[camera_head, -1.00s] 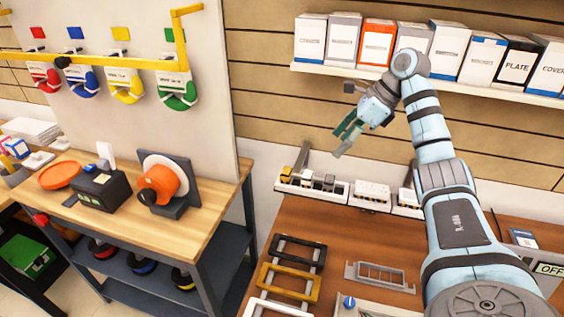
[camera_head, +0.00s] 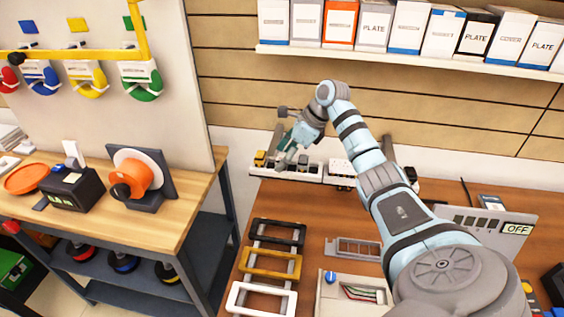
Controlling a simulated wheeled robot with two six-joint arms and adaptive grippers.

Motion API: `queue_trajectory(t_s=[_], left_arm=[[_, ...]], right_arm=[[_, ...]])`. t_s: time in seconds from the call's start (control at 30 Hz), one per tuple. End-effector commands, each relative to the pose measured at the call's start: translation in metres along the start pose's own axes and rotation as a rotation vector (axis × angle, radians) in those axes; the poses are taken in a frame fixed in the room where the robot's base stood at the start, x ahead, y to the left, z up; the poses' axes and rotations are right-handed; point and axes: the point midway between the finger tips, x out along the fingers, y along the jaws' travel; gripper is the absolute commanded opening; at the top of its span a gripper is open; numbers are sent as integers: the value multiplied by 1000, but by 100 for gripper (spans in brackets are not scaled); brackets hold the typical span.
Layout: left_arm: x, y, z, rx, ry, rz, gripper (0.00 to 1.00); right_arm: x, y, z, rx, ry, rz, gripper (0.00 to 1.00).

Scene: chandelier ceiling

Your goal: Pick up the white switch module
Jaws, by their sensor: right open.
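A row of small modules stands in a white tray (camera_head: 285,175) at the back of the brown table. A yellow module (camera_head: 260,158) is at its left end, and small dark and pale pieces stand farther right. White modules (camera_head: 340,167) show in a second tray just right of it. I cannot tell which piece is the white switch module. My right gripper (camera_head: 286,157) is open, with green-tipped fingers pointing down over the left tray. It hides part of that tray, and I cannot tell whether it touches a module. My left gripper is not in view.
Black, yellow and white frames (camera_head: 272,263) lie at the table's left, with a grey bracket (camera_head: 357,248) and a box with a blue knob (camera_head: 352,290) beside them. A shelf of boxes (camera_head: 374,25) is above. An OFF panel (camera_head: 490,225) stands at right.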

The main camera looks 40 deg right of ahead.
Motion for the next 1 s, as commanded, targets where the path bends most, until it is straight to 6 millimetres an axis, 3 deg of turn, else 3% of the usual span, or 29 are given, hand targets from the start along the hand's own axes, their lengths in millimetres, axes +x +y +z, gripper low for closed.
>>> queue_trajectory(t_s=[0.03, 0.33, 0.6, 0.77, 0.87, 1.0], left_arm=[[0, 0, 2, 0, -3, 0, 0], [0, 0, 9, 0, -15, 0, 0], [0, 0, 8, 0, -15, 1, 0], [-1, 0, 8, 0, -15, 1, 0], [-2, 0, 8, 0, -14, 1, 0], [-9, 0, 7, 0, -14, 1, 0]], right_arm=[[0, 0, 0, 0, 0, 0, 62], [0, 0, 0, 0, 0, 0, 14], [-1, 0, 0, 0, 0, 0, 13], [-13, 0, 8, -1, -2, -2, 13], [-32, -1, 18, -2, -4, -3, 13], [-77, -1, 45, -2, -8, -5, 13]])
